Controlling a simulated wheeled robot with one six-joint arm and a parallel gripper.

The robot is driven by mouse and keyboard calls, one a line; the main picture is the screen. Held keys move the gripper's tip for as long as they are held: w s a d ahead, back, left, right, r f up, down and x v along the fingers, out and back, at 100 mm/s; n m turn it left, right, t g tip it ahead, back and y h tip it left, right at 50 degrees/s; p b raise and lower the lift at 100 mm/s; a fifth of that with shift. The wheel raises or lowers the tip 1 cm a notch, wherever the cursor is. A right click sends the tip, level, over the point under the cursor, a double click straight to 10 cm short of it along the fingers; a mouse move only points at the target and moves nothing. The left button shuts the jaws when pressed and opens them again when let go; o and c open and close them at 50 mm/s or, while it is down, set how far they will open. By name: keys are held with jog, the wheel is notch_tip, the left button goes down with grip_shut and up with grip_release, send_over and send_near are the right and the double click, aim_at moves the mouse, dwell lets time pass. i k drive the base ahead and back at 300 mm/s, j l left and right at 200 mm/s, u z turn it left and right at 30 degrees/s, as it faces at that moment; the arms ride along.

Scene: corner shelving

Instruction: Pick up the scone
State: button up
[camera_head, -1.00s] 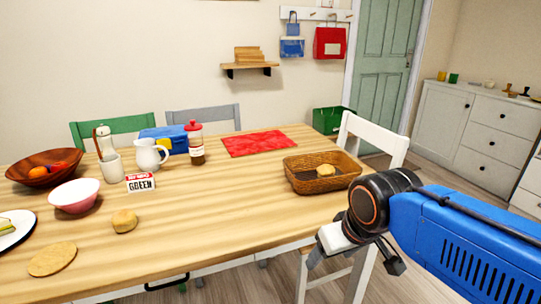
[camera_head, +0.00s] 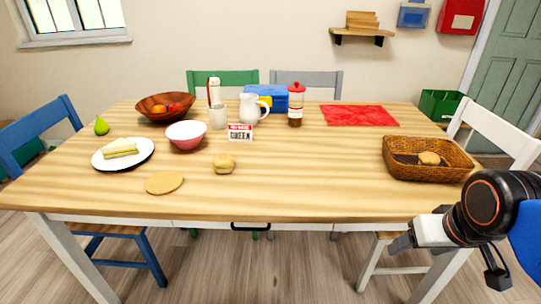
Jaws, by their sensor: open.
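A small round golden-brown baked item (camera_head: 224,164) sits on the bare table near its front middle. A similar round baked item (camera_head: 429,158) lies in the brown wicker basket (camera_head: 428,177) at the table's right end. Both look like a scone or bun, and I cannot tell which is the scone. My gripper (camera_head: 397,242) is open and empty at the lower right. In the picture it shows below the basket, in front of the table's front edge and apart from both baked items.
The wooden table (camera_head: 300,190) holds a round wooden board (camera_head: 164,183), a plate with a sandwich (camera_head: 123,155), a pink bowl (camera_head: 186,135), a small sign (camera_head: 240,133), a white jug (camera_head: 250,109) and a red-capped bottle (camera_head: 296,105). A white chair (camera_head: 495,132) stands at the right. The table's front middle is mostly clear.

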aim_at(223, 163)
jog(key=u, duration=0.9)
